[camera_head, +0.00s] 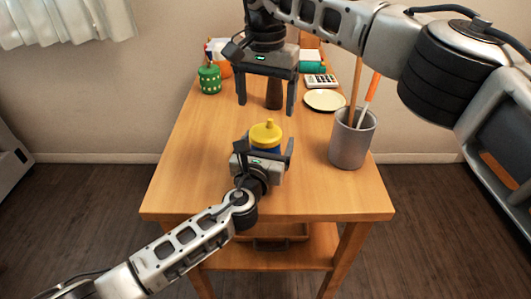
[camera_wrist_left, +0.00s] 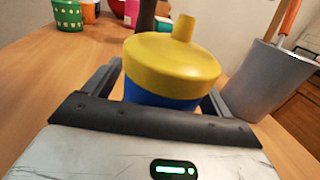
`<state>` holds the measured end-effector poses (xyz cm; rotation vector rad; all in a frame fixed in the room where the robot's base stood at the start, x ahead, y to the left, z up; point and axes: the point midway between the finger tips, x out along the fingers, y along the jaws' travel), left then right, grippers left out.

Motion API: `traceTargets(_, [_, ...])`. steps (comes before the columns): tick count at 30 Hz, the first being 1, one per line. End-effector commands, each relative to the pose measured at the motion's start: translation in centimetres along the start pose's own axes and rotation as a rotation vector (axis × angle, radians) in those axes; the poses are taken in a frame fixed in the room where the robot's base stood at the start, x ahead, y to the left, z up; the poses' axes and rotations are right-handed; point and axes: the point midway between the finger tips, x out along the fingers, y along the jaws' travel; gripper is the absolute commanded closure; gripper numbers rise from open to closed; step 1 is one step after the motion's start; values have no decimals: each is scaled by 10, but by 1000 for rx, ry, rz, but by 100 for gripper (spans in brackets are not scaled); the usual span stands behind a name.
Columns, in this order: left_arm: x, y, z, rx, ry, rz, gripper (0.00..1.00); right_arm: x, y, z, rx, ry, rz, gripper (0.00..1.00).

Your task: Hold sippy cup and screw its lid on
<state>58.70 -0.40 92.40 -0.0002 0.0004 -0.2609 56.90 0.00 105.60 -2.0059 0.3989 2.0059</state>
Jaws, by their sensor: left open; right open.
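The sippy cup has a blue body (camera_wrist_left: 160,98) and stands upright on the wooden table. Its yellow lid (camera_head: 266,134) with a spout sits on top of the body; I cannot tell if it is screwed tight. My left gripper (camera_head: 265,150) is open low at the cup, one finger on each side of the blue body. My right gripper (camera_head: 265,100) is open and empty, pointing down above the table behind the cup, with its fingers apart from the lid.
A grey metal holder (camera_head: 350,140) with long-handled tools stands right of the cup. A cream plate (camera_head: 324,100), a calculator (camera_head: 321,81) and a green spotted container (camera_head: 209,79) are farther back. A dark brown upright object (camera_head: 274,93) shows between my right fingers. The left table half is clear.

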Motion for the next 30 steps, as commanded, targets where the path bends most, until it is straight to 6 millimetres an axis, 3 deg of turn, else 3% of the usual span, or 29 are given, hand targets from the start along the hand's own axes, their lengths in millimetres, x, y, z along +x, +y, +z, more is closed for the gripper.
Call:
traceTargets(2, [0,0,0,0,0,0,21,0,0,0,0,0,0,18])
traceTargets(9, [0,0,0,1,0,0,88,0,0,0,0,0,0,18])
traceTargets(11, [0,0,0,1,0,0,100,0,0,0,5,0,0,18])
traceTargets(17, [0,0,0,1,0,0,100,-1,0,0,197,0,0,18])
traceTargets(24, [0,0,0,1,0,1,100,-3,-1,0,715,-2,-1,18])
traceTargets(30, [0,0,0,1,1,1,100,-4,0,0,1050,-1,0,18])
